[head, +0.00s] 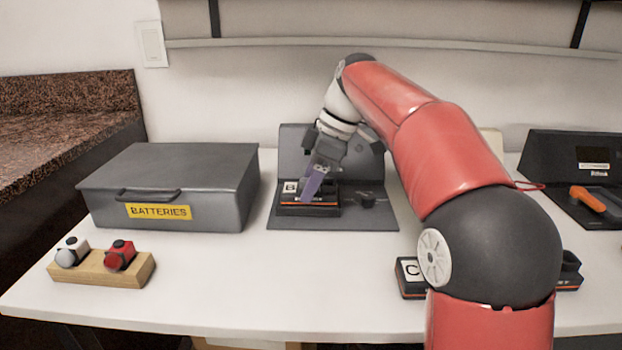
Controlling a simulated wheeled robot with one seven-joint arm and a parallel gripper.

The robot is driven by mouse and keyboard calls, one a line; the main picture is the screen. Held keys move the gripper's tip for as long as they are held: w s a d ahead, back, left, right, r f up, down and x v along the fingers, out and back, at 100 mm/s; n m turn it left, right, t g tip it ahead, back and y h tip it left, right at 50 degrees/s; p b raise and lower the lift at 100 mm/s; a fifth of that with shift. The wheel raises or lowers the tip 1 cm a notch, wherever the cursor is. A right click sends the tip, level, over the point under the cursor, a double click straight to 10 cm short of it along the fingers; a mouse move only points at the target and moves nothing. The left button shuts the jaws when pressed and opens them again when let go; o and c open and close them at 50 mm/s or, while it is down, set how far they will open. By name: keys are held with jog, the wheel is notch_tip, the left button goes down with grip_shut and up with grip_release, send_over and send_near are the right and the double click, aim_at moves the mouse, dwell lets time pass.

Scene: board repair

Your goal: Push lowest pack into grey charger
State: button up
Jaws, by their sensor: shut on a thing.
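A dark pack labelled B (296,209), with an orange stripe along its side, sits low at the left of the grey charger (375,218), which has an upright back plate. My gripper (309,192) points down at this pack with its purple-tinted fingers against it, shut on it. The fingers hide part of the pack's top, and I cannot tell how far it is seated. A second pack labelled C (411,280) lies on the table at the front right, partly hidden by my arm.
A closed grey box labelled BATTERIES (225,190) stands left. A wooden block (92,274) with a white and a red knob is at front left. A dark device with an orange handle (587,199) stands right. The front middle of the white table (270,290) is clear.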

jog(key=shift+f, duration=0.35)
dwell(0.4)
jog(key=o, duration=1.4)
jog(key=shift+c, duration=0.2)
jog(key=shift+r, duration=0.2)
jog(key=shift+r+p, duration=1.35)
jog(key=shift+p, duration=0.1)
